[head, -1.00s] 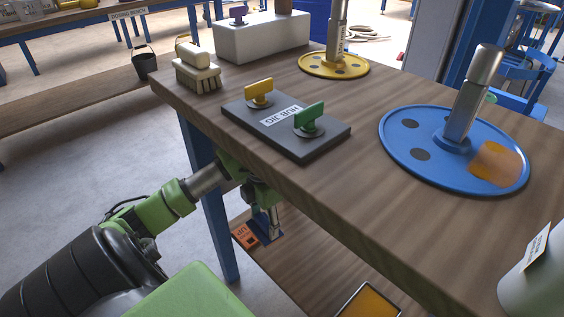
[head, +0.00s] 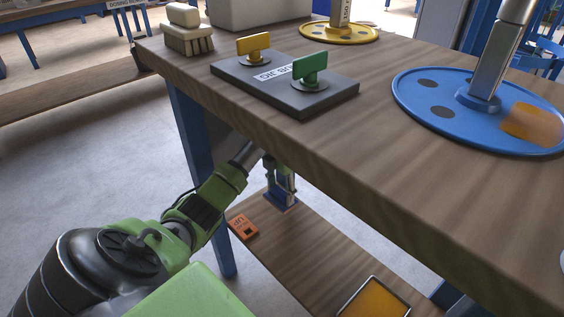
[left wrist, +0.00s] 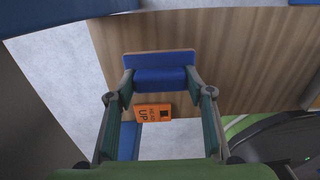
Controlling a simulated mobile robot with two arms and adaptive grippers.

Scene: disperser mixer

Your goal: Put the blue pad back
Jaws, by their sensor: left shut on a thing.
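The blue pad (head: 282,199) is between the fingers of my left gripper (head: 281,178), under the table top and over the wooden lower shelf. In the left wrist view the blue pad (left wrist: 160,77) lies across the fingertips of my left gripper (left wrist: 160,86), which is shut on it. I cannot tell whether the pad touches the shelf. An orange label marked UP (head: 243,227) lies on the shelf to the left of the pad; it also shows in the left wrist view (left wrist: 153,113). My right gripper is not in view.
The lower shelf (head: 315,245) has bare room around a tray with orange content (head: 372,300). The table top (head: 400,180) overhangs my left arm, with a blue leg (head: 195,150) beside it. On top are a hub jig (head: 300,95), a brush (head: 187,30) and a blue disc (head: 440,120).

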